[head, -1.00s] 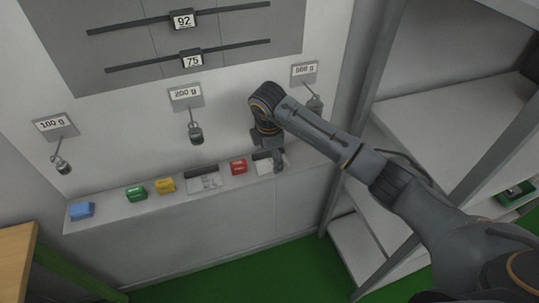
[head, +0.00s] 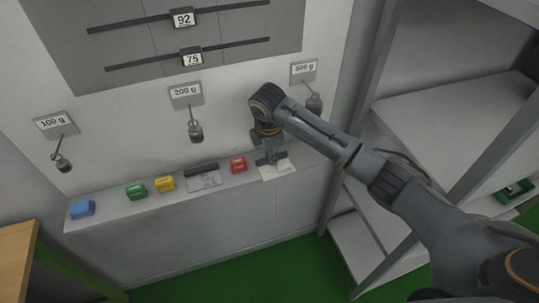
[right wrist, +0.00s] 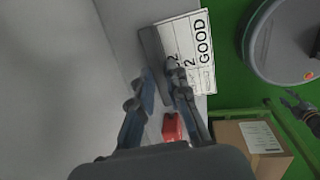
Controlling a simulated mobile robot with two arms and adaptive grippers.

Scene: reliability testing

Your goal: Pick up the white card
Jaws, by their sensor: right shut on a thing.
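The white card (head: 282,172), with a dark bar along its rear edge, is at the right part of the light ledge (head: 110,210) in the head view. In the right wrist view the card (right wrist: 203,50) shows the print "GOOD" and its dark bar (right wrist: 152,62). My right gripper (head: 270,158) reaches down to the bar in the head view. In the right wrist view its fingers (right wrist: 162,84) are shut on the card at the bar. I cannot tell whether the card is clear of the ledge.
A red block (head: 238,165) is just left of the card. Another card (head: 205,183) and yellow (head: 165,184), green (head: 136,192) and blue (head: 81,209) blocks stand further left. Weights hang on the wall behind. A grey shelf rack (head: 430,115) stands right.

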